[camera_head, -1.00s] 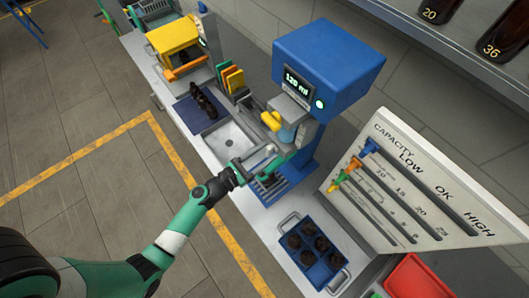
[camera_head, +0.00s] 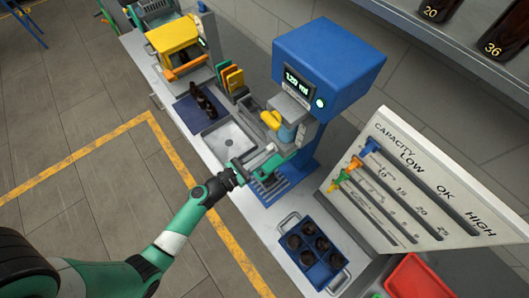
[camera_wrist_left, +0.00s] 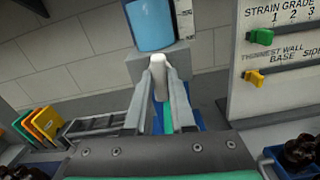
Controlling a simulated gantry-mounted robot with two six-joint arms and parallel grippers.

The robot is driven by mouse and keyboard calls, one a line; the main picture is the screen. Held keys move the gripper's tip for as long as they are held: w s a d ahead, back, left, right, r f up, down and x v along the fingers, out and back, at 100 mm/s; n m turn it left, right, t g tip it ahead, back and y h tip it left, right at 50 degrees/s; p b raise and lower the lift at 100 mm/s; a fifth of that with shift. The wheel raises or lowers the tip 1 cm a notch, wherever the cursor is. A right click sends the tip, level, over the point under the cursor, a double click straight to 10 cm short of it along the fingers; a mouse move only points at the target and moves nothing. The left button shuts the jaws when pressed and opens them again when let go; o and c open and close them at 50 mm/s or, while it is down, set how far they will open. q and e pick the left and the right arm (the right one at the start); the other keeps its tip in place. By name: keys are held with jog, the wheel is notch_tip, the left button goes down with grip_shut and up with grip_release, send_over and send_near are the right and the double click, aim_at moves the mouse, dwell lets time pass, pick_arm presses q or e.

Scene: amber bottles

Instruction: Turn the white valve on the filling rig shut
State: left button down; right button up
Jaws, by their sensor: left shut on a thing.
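The filling rig is a blue machine (camera_head: 325,65) with a lit display and a blue column, standing on the bench. In the left wrist view, the white valve (camera_wrist_left: 157,60) shows just below a grey block, under a blue cylindrical vessel (camera_wrist_left: 151,25). My left gripper (camera_wrist_left: 159,72) is shut on the white valve, one finger on each side of it. In the head view my left gripper (camera_head: 270,154) reaches the rig's front from the left; the valve is too small and covered there to make out. My right gripper is in neither view.
A sink (camera_head: 230,140) and a dark blue mat (camera_head: 187,113) with a dark bottle lie left of the rig. A blue crate (camera_head: 318,274) of bottles stands in front. A white capacity board (camera_head: 400,140) with coloured sliders stands to the right.

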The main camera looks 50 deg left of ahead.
pick_arm(q)
jog(key=m+b, duration=0.2)
jog(key=m, duration=0.1)
jog(key=shift+f+m, duration=0.1)
jog(key=shift+m, duration=0.2)
jog(key=m+b, duration=0.2)
jog(key=m, duration=0.2)
jog(key=shift+m, duration=0.3)
jog(key=m+b, duration=0.2)
jog(key=m, duration=0.2)
jog(key=shift+d+f, duration=0.1)
jog(key=shift+m+b, duration=1.1)
jog(key=shift+m, duration=1)
jog(key=c, duration=0.8)
grip_release()
jog(key=shift+o, duration=0.2)
